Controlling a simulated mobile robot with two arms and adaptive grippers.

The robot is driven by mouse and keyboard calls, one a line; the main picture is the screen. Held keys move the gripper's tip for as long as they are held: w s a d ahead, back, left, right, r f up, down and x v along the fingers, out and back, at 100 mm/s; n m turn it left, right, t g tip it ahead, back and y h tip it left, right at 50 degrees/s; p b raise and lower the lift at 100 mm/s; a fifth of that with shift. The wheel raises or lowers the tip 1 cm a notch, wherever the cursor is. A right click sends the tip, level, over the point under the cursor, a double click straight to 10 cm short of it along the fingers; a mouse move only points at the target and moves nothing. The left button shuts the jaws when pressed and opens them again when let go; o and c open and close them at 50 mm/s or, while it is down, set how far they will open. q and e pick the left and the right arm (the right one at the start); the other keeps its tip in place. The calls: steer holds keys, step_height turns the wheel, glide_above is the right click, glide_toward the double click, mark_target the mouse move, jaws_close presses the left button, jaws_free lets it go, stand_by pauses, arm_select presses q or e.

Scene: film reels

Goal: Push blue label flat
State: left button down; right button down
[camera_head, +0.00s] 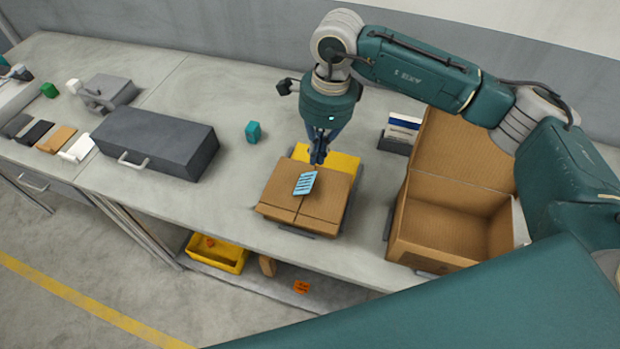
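The blue label (305,183) lies on top of a closed cardboard box (325,207), near the centre of its top. It looks slightly tilted, and I cannot tell whether it lies fully flat. My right gripper (318,158) points down just behind the label, over the far edge of the box. Its fingers look close together, and I cannot tell whether they touch or hold anything. My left gripper is not in view.
A yellow piece (345,163) lies behind the box. An open cardboard box (440,248) stands to the right. A dark grey case (165,138) and a teal block (253,132) stand to the left. The counter between case and box is clear.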

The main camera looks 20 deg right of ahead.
mark_target(313, 180)
steer(key=shift+f, duration=0.1)
steer(key=shift+a+f+b, duration=0.2)
steer(key=shift+f+b, duration=0.5)
steer(key=shift+f, duration=1)
steer(key=shift+a+f+b, duration=0.2)
steer(key=shift+f+b, duration=0.45)
steer(key=shift+f, duration=1.05)
step_height(313, 180, down, 3)
steer(key=b, duration=0.3)
steer(key=shift+f, duration=0.2)
steer(key=shift+r, duration=0.25)
steer(key=shift+s+d+r, duration=0.15)
steer(key=shift+d+r, duration=0.1)
steer(key=shift+d, duration=0.55)
steer(key=shift+s+d+r, duration=0.15)
steer(key=shift+d+r, duration=0.1)
steer(key=shift+d, duration=0.5)
steer(key=shift+a+r, duration=0.1)
